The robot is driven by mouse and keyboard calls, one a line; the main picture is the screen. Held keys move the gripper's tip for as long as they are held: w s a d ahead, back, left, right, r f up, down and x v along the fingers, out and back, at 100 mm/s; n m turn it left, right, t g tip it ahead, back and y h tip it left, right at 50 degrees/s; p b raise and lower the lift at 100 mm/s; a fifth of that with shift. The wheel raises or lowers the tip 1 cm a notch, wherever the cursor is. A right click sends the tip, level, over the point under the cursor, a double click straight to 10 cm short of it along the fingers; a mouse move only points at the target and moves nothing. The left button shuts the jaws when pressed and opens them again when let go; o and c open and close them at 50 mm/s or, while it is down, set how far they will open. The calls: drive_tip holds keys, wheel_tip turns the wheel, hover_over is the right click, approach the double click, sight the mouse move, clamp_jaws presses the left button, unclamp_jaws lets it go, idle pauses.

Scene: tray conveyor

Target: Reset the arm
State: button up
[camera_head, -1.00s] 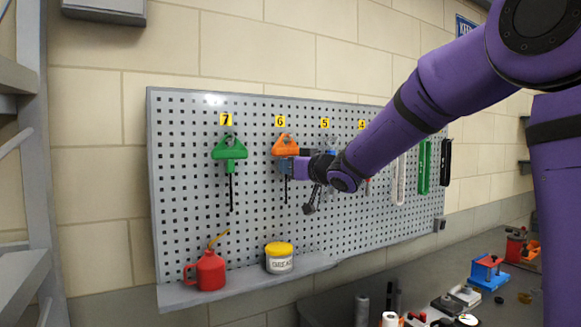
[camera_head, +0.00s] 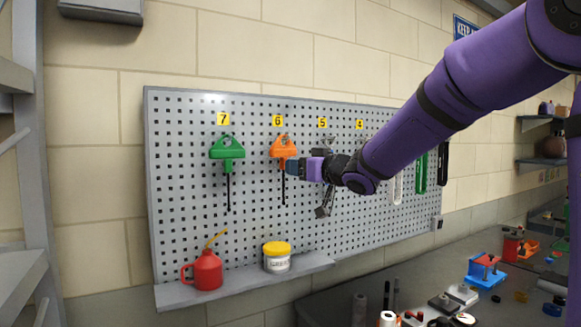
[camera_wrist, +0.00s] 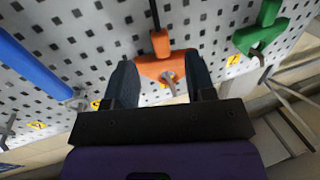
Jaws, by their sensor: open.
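My gripper (camera_head: 293,169) is in front of the pegboard (camera_head: 255,205), just right of the orange-handled tool (camera_head: 283,148) under label 6. In the wrist view its two dark fingers (camera_wrist: 160,72) stand apart with nothing clamped. The orange handle (camera_wrist: 158,66) shows in the gap between them, beyond or level with the fingertips; the exact depth is unclear. The tool hangs on its hook with its dark shaft pointing down. My purple arm reaches in from the upper right and covers part of the board.
A green-handled tool (camera_head: 227,150) hangs under label 7. A red oil can (camera_head: 206,272) and a yellow-lidded grease tub (camera_head: 277,258) stand on the ledge below. A workbench with a blue vise (camera_head: 485,270) and small parts lies at lower right. A blue tool (camera_wrist: 35,65) shows in the wrist view.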

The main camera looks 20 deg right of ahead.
drive_tip(key=s+d+f+m+g+h, duration=0.1)
drive_tip(key=s+d+f+m+h, duration=0.25)
drive_tip(key=s, duration=0.55)
drive_tip(key=s+d+m+g+h, duration=0.2)
drive_tip(key=s+d+h, duration=0.35)
drive_tip(key=s, duration=0.25)
drive_tip(key=s+a+f+g, duration=0.2)
drive_tip(key=s+f+g, duration=0.2)
drive_tip(key=s, duration=0.6)
drive_tip(key=s+a+f+g+y, duration=0.1)
drive_tip(key=s+f+g, duration=0.3)
drive_tip(key=s, duration=0.6)
wheel_tip(320, 180, down, 2)
drive_tip(key=shift+s+a+f, duration=0.1)
drive_tip(key=shift+s+a, duration=0.2)
drive_tip(key=shift+a, duration=0.3)
